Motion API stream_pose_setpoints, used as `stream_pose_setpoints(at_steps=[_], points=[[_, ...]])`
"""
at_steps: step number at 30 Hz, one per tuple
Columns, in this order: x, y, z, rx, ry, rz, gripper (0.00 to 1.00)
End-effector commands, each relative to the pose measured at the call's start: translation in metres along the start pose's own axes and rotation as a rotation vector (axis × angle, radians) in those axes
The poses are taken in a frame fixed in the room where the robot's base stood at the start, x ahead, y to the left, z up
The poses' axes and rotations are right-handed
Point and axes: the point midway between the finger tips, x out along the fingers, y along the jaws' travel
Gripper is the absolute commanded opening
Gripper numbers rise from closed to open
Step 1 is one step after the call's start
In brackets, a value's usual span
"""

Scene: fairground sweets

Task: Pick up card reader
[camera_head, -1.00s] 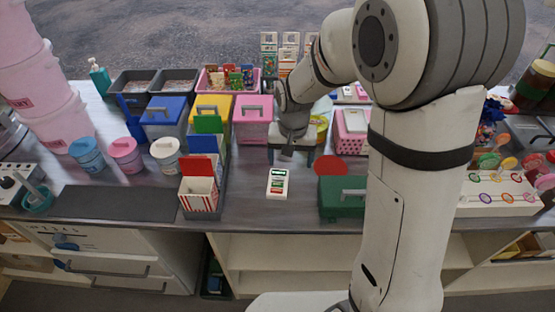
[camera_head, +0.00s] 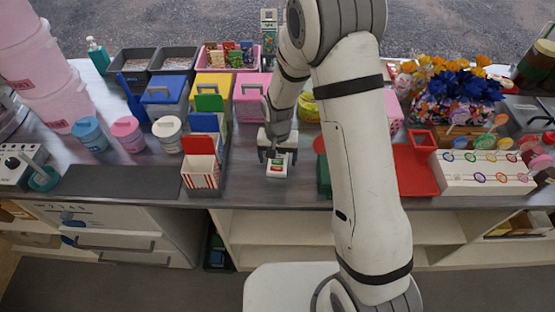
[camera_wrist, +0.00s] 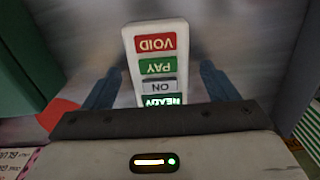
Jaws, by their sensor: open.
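The card reader (camera_head: 277,169) is a small white block lying on the grey counter. In the wrist view the card reader (camera_wrist: 156,50) shows a red VOID key, a green PAY key, a grey key and a lit READY display, all upside down. My gripper (camera_head: 278,155) is at the card reader's far end in the head view. In the wrist view my gripper (camera_wrist: 158,85) is open, with one dark finger on each side of the card reader and a gap beside each. The card reader's near end in the wrist view is hidden by the gripper body.
A red-and-white striped box (camera_head: 200,172) stands left of the card reader. A dark green box (camera_head: 324,178) stands close on the right, partly hidden by my arm. A red tray (camera_head: 414,170) lies further right. The counter just in front of the reader is clear.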

Motion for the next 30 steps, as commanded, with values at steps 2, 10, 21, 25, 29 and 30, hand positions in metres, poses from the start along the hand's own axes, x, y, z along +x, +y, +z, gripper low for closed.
stream_pose_setpoints(at_steps=[2,10,21,25,29,30], points=[[0.002,0.0003,0.0,0.0,0.0,0.0,0.8],[0.0022,0.0006,-0.0002,0.001,0.0,0.0,0.73],[0.002,0.0009,-0.0003,0.002,0.0,0.0,0.43],[0.002,0.001,-0.0003,0.002,0.0,0.0,0.33],[0.0017,0.001,-0.0005,0.002,0.001,0.0,0.27],[0.0017,0.001,-0.0005,0.002,0.001,0.0,0.27]])
